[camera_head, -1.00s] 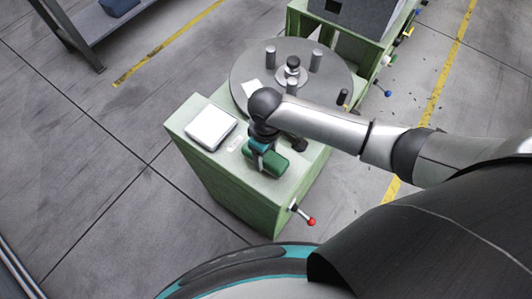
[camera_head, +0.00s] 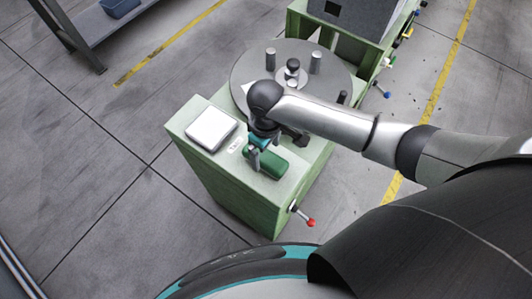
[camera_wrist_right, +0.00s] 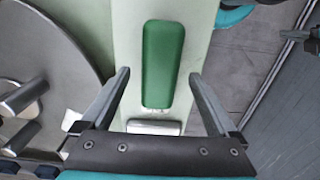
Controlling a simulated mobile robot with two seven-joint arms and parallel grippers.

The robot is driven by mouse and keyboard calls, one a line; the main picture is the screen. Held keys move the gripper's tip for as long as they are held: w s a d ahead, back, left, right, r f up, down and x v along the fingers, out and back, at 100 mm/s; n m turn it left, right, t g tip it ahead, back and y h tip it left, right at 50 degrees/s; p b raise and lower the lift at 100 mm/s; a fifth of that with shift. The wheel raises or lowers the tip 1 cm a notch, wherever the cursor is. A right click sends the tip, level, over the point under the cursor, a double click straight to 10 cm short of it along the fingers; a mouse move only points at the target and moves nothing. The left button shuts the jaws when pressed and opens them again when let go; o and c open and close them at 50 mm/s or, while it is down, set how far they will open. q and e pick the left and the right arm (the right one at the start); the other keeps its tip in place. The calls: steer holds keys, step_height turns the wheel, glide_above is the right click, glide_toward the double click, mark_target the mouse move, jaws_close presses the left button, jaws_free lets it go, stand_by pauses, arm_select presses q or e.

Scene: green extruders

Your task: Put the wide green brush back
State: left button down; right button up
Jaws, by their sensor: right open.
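The wide green brush (camera_head: 272,165) lies on the pale green top of the machine's near block, close to its front right edge. In the right wrist view the brush (camera_wrist_right: 163,63) is a long rounded green block seen from above. My right gripper (camera_wrist_right: 160,73) is open, with one finger on each side of the brush in that view and a gap to both. In the head view the right gripper (camera_head: 257,158) is over the brush's left part and hides some of it. I cannot tell whether the fingers touch the brush. My left gripper is not clearly seen.
A white square pad (camera_head: 211,128) lies left of the brush, with a small label (camera_head: 236,145) between them. A round grey turntable (camera_head: 335,75) with upright posts is behind. A red-knobbed lever (camera_head: 309,222) sticks out at the front right.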

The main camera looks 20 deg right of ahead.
mark_target(266, 157)
step_height(266, 157, up, 9)
steer(key=p, duration=0.1)
stand_by(0.7)
